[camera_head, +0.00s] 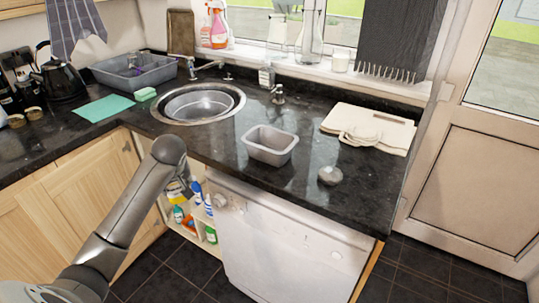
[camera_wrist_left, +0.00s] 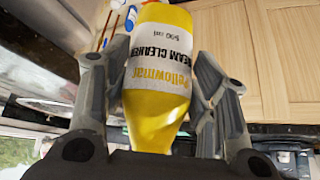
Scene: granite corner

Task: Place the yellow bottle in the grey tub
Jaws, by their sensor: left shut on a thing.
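The yellow bottle (camera_wrist_left: 155,125) has a white label reading "cream cleaner" and fills the middle of the left wrist view, where it appears upside down. My left gripper (camera_wrist_left: 160,75) is shut on it, one finger on each side. In the head view my left gripper (camera_head: 188,187) is in front of the open cupboard below the counter edge, and a bit of yellow shows beside it; most of the bottle is hidden there. The grey tub (camera_head: 270,146) stands empty on the dark counter, above and to the right of the gripper. My right gripper is not in view.
The counter edge and white dishwasher (camera_head: 285,240) lie to the gripper's right. The round sink (camera_head: 198,103) is behind the arm. A small round grey object (camera_head: 330,175) and pale boards (camera_head: 368,125) are right of the tub. Several bottles (camera_head: 205,205) fill the open cupboard.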

